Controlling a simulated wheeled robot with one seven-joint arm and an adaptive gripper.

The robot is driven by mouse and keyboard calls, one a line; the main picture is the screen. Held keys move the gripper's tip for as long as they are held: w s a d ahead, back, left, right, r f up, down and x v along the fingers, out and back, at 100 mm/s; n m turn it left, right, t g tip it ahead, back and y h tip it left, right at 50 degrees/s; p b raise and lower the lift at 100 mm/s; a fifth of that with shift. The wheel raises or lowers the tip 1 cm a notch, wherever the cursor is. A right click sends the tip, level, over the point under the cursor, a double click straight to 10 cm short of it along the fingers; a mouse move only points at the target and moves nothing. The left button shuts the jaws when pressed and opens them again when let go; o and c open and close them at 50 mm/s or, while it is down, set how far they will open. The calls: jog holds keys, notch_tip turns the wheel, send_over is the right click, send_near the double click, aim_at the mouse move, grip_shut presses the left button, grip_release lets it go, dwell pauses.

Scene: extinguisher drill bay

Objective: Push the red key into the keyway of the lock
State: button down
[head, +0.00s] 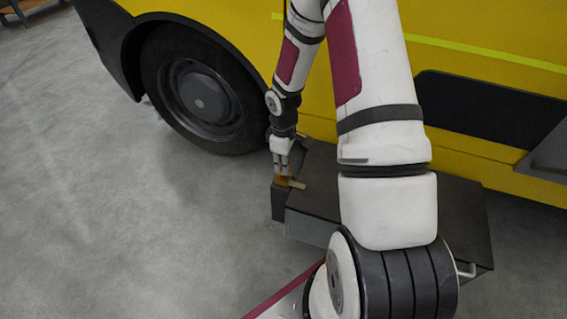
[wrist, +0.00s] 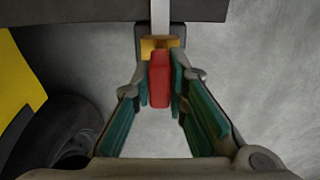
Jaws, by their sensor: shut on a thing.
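My gripper (head: 282,170) points down at the left end of a dark bench. In the wrist view its green-padded fingers are closed on the red key (wrist: 159,80), one finger on each side. The brass-coloured lock (wrist: 152,44) is just beyond the key's far end, set in a dark block. The lock also shows in the head view (head: 284,182), right under my fingertips. The key's tip and the keyway are hidden, so I cannot tell whether the key is inside it.
The dark bench (head: 315,205) stands beside a yellow vehicle (head: 470,85) with a large black wheel (head: 205,100). A pale bar (wrist: 160,17) runs away from the lock. The grey floor (head: 110,220) to the left is clear.

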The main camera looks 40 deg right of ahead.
jog(key=shift+f+b, duration=0.8)
jog(key=shift+f, duration=0.45)
jog(key=c, duration=1.5)
grip_release()
notch_tip(320, 180, up, 11)
jog(key=shift+r, duration=0.55)
